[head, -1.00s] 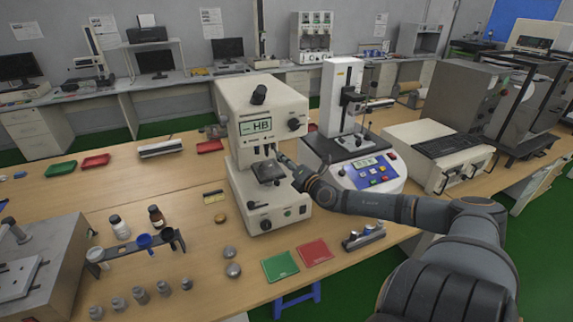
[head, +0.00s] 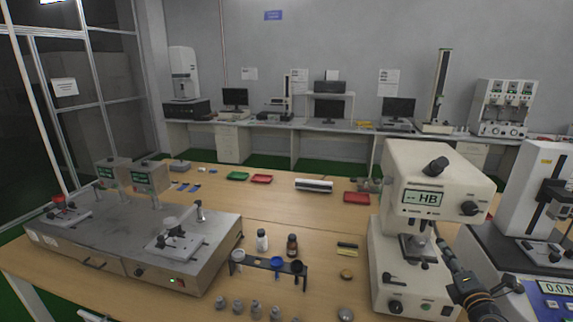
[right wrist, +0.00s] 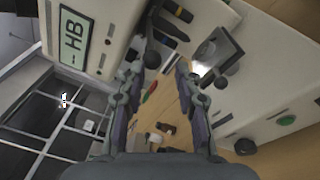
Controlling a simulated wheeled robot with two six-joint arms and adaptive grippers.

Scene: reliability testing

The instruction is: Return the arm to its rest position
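My right arm comes in at the lower right of the head view. Its gripper (head: 438,238) is beside the stage (head: 417,247) of the white hardness tester (head: 400,165), whose display reads HB. In the right wrist view the two fingers (right wrist: 160,72) are apart with nothing between them. The tester's display (right wrist: 75,40) is at the upper left there, and the dark square stage (right wrist: 217,50) is right of the fingers. I cannot tell whether the gripper touches the tester. My left gripper is not in view.
A force tester (head: 540,200) stands close on the right. A bottle rack (head: 268,264), several metal weights and a grey two-station machine (head: 130,235) are on the left.

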